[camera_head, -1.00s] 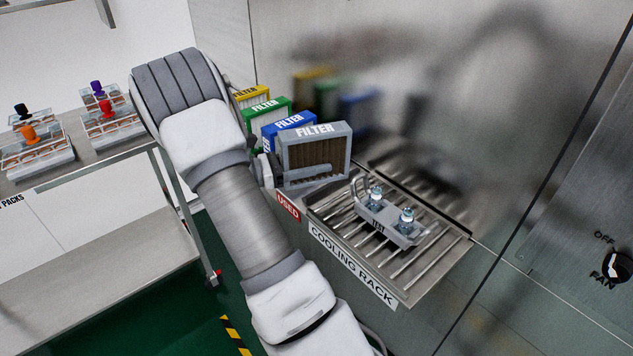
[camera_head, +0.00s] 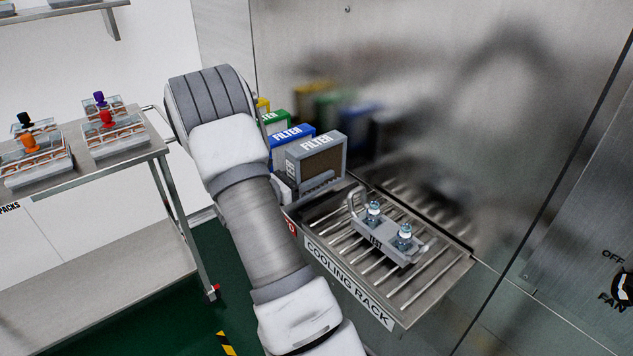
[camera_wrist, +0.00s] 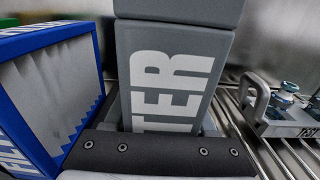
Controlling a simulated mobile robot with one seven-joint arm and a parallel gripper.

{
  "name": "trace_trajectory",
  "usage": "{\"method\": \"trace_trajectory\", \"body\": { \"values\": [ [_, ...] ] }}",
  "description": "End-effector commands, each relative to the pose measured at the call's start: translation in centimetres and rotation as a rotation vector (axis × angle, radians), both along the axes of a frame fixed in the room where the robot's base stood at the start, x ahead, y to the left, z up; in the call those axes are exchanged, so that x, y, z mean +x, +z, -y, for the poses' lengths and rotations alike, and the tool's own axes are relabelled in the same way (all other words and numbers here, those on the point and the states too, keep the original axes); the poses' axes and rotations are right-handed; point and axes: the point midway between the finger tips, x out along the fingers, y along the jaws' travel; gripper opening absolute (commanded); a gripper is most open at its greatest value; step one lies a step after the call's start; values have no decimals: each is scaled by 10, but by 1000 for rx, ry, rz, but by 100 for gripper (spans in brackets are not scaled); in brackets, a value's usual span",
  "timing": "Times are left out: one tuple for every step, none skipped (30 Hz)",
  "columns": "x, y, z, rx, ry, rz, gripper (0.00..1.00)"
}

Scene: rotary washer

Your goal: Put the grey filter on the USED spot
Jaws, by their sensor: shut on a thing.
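The grey filter (camera_head: 316,160), with white FILTER lettering and a dark pleated face, stands between the blue filter and the cooling rack. My gripper (camera_head: 318,186) is shut on its lower part. In the wrist view the grey filter (camera_wrist: 170,80) rises in front of my gripper (camera_wrist: 160,135), slightly tilted in the picture. The red USED label (camera_head: 291,228) is mostly hidden behind my arm. The filter is close above the surface behind that label; I cannot tell whether its bottom touches.
The blue filter (camera_head: 290,146) is close to the left, also in the wrist view (camera_wrist: 50,90). Green (camera_head: 276,121) and yellow (camera_head: 263,106) filters stand beyond it. The cooling rack (camera_head: 385,305) to the right holds a handled carrier (camera_head: 385,240) with two vials. A steel wall is behind.

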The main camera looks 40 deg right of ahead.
Motion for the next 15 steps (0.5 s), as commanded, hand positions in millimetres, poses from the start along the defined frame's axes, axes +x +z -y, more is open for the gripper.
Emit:
{"method": "trace_trajectory", "body": {
  "values": [
    [0,-11,0,1,-1,-4,0],
    [0,-16,0,1,-1,-3,0],
    [-1,-21,1,1,-2,-3,0],
    [-1,-24,1,0,-2,-2,0],
    [-1,-25,1,0,-2,-2,0],
    [-1,-26,0,-1,-2,-1,0],
    [0,-25,0,-1,-2,0,0],
    [0,-25,0,-1,-1,0,0],
    [0,-25,0,-1,-1,0,0],
    [0,-25,0,-1,-1,0,0],
    [0,-25,0,-1,-1,0,0],
    [0,-25,0,-1,-1,0,0],
    [0,-26,0,-1,-1,0,0],
    [0,-27,0,-1,-1,0,0],
    [0,-29,0,-1,-1,0,0]
  ]
}}
